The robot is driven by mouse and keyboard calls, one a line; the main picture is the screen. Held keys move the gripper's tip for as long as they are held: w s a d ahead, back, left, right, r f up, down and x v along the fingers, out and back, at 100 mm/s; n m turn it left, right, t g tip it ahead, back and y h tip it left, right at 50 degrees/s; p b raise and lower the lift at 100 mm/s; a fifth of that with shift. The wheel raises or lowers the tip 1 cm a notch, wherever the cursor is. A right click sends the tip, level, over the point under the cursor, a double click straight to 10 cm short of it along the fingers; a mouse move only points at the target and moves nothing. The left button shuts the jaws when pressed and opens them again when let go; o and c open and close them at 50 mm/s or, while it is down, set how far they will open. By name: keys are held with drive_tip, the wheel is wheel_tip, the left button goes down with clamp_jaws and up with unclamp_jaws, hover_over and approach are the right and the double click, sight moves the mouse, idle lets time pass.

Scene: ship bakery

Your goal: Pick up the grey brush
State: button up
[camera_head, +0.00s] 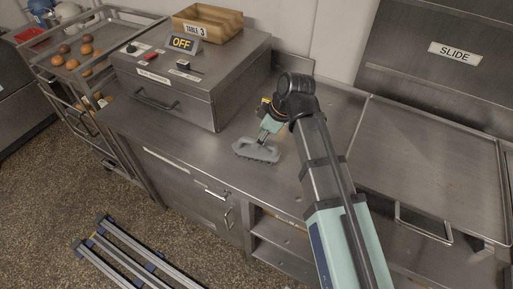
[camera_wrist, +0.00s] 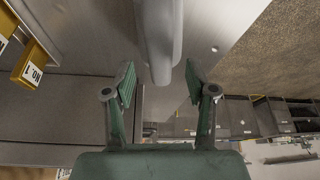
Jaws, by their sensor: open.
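The grey brush (camera_head: 257,150) lies on the steel counter in front of the steel box, its head towards the counter's front edge. My gripper (camera_head: 267,128) is over the brush's rear end, which my gripper partly hides in the head view. In the wrist view a smooth grey part of the brush (camera_wrist: 160,45) runs down between the two green fingers of my gripper (camera_wrist: 160,82). The fingers stand apart, with a gap showing on each side of the brush. They do not seem to touch it.
The steel counter (camera_head: 200,150) is bare to the left of the brush. A steel box (camera_head: 195,85) with an OFF display stands behind, carrying a wooden crate (camera_head: 208,22). A trolley (camera_head: 60,55) with round brown items is at the left. A steel tray (camera_head: 425,160) lies right.

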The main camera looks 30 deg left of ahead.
drive_tip(key=shift+p+x, duration=0.4)
drive_tip(key=shift+x, duration=1.35)
clamp_jaws()
drive_tip(key=shift+r, duration=0.1)
wheel_tip(320, 180, up, 20)
drive_tip(key=b, duration=0.3)
drive_tip(key=shift+b, duration=0.4)
